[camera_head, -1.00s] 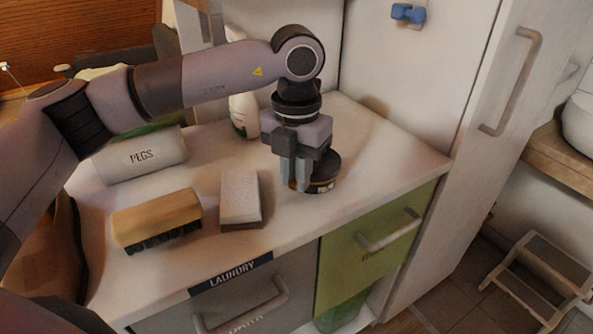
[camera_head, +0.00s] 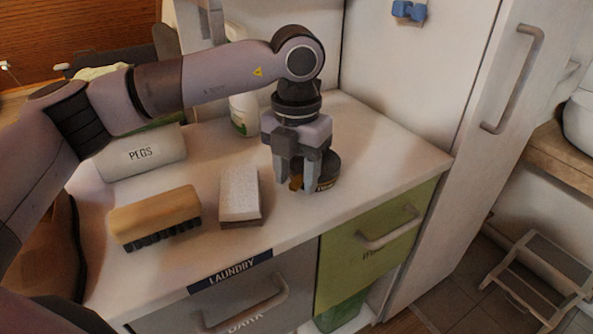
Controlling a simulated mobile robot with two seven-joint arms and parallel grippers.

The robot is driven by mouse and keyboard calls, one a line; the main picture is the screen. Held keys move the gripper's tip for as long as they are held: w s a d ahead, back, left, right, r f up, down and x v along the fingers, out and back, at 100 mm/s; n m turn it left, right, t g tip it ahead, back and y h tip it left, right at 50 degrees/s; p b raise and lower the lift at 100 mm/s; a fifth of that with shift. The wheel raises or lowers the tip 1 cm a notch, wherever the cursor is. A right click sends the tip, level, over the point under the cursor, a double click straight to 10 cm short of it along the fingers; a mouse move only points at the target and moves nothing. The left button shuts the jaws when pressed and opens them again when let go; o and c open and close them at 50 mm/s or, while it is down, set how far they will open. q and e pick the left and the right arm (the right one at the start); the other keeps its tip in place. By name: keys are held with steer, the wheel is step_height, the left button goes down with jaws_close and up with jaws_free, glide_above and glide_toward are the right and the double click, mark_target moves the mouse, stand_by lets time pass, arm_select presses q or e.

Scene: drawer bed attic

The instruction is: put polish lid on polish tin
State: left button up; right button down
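My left gripper (camera_head: 297,187) points down over the counter, its two fingers spread apart, so it is open. A round, dark polish tin (camera_head: 327,173) with a pale printed label stands on the counter, just behind and to the right of the fingers, which partly cover it. Its top looks dark. A small orange-brown patch shows between the fingers, low down. I cannot tell whether this is part of the tin or another thing. I cannot make out the lid as a separate piece, nor whether it sits on the tin. My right gripper is not in view.
On the white counter (camera_head: 380,150) lie a wooden brush (camera_head: 155,212) and a pale block (camera_head: 240,193), left of the gripper. A PEGS container (camera_head: 142,155) and a white bottle (camera_head: 244,115) stand behind. The counter right of the tin is clear.

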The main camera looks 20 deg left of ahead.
arm_select(q)
step_height(320, 180, up, 7)
steer(key=shift+r, duration=0.1)
stand_by(0.5)
